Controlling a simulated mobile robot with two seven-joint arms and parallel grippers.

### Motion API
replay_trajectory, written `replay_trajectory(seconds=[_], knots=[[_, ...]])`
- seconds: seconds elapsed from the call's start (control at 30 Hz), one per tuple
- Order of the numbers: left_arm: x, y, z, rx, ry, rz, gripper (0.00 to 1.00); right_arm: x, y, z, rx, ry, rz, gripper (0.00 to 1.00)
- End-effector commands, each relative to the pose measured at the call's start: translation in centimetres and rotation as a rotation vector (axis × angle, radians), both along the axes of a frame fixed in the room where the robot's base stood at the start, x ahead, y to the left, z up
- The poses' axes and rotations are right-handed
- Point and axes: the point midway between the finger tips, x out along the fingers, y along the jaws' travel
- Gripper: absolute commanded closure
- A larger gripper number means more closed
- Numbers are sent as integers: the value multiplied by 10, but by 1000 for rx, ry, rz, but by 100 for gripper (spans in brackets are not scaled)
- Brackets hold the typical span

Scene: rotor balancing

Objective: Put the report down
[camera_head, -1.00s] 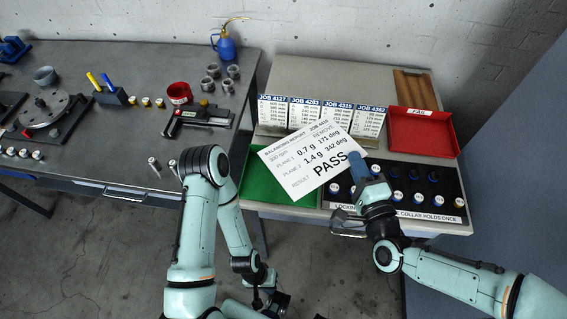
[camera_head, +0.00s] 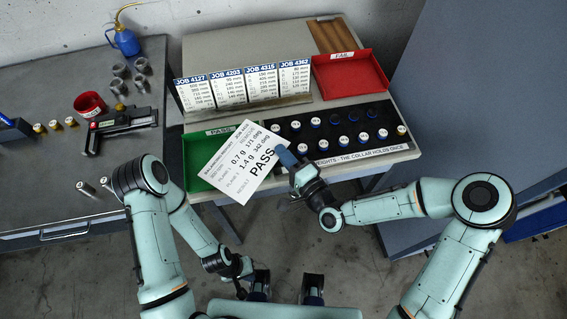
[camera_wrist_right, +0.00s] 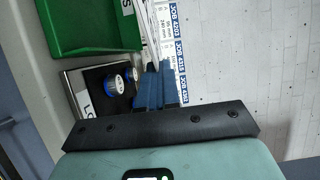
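The report (camera_head: 238,163) is a white sheet with a large "PASS" printed on it. It is tilted in the head view, in front of part of the green PASS tray (camera_head: 196,146). My right gripper (camera_head: 286,157) is shut on the report's right edge with its blue fingers. In the right wrist view, the blue fingers (camera_wrist_right: 155,88) are close together with the thin sheet nearly edge-on. I cannot tell how high the sheet is above the tray. My left gripper (camera_head: 243,282) hangs low in front of the bench, away from the report; its fingers are unclear.
The red FAIL tray (camera_head: 350,76) is at the back right. A black rack (camera_head: 335,138) with several round weights lies right of the green tray. Job cards (camera_head: 243,84) stand behind. A red cup (camera_head: 90,104) and a blue oil can (camera_head: 126,41) are on the left bench.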

Motion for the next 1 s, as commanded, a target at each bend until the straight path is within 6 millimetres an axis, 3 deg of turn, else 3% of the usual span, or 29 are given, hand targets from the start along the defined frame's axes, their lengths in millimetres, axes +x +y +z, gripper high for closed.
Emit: replay_trajectory(seconds=[0.17,0.4,1.0], knots=[[0,0,-2,0,0,0,100,0,0,-11,2,-1,0,100],[-2,0,-7,0,2,0,100,0,0,-43,2,1,0,100],[-5,0,-17,0,7,0,100,0,0,-55,0,-1,0,100]])
